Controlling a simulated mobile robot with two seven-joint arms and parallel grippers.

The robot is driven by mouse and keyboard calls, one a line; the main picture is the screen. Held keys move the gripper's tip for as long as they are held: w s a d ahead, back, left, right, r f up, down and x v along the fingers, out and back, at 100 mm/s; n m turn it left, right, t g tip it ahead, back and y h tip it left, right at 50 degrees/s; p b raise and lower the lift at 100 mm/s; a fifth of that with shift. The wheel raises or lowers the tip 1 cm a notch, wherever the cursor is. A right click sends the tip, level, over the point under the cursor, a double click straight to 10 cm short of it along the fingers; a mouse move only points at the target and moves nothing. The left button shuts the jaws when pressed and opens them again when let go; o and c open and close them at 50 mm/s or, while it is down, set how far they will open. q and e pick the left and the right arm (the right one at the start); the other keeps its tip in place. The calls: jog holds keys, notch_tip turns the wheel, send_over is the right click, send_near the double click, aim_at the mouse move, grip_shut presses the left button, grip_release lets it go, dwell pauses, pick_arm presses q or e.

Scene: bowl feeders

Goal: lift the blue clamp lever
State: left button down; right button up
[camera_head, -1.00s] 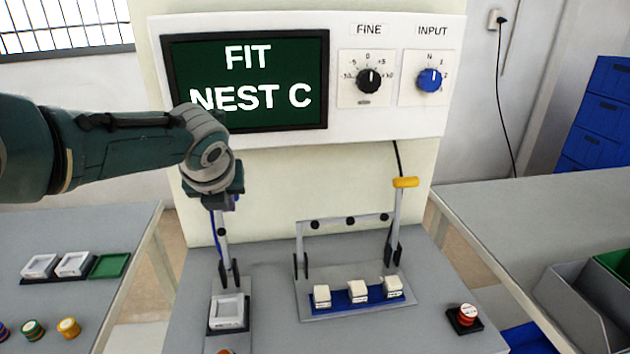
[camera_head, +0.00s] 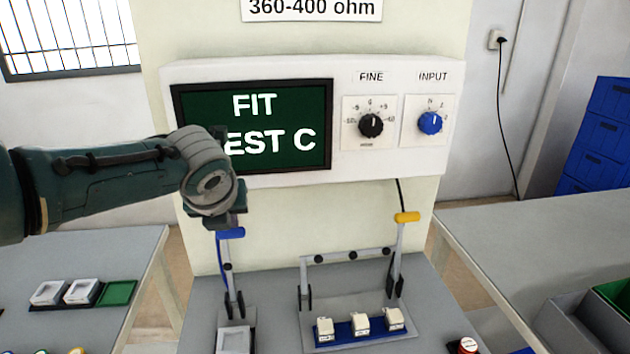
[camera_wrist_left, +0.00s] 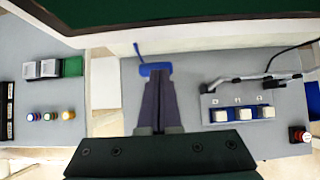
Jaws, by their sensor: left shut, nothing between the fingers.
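The blue clamp lever stands upright at the left of the bench, its blue handle (camera_head: 231,233) at the top of a grey arm joined to a base near a white nest block (camera_head: 234,340). My left gripper (camera_head: 222,225) is right at the handle, partly covering it in the head view. In the left wrist view the dark fingers (camera_wrist_left: 160,78) are shut together with nothing between them. Their tips overlap the blue handle (camera_wrist_left: 150,69); I cannot tell whether they touch it. My right gripper is not in view.
A yellow-handled lever (camera_head: 407,217) stands right of the blue one, with a grey bar frame behind white blocks on a blue strip (camera_head: 345,334). The display panel (camera_head: 250,130) with knobs is close behind my left wrist. A red button (camera_wrist_left: 299,134) sits at the right.

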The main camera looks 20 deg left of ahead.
pick_arm(q)
jog(key=shift+s+d+r+p, duration=0.4)
jog(key=shift+s+d+r, duration=0.1)
jog(key=shift+s, duration=0.2)
jog(key=shift+s+d+r+p, duration=0.4)
jog(key=shift+s+r, duration=0.1)
jog(key=shift+s, duration=0.25)
jog(key=shift+s+d+r+p, duration=0.35)
jog(key=shift+s+d+r, duration=0.15)
jog(key=shift+s, duration=0.2)
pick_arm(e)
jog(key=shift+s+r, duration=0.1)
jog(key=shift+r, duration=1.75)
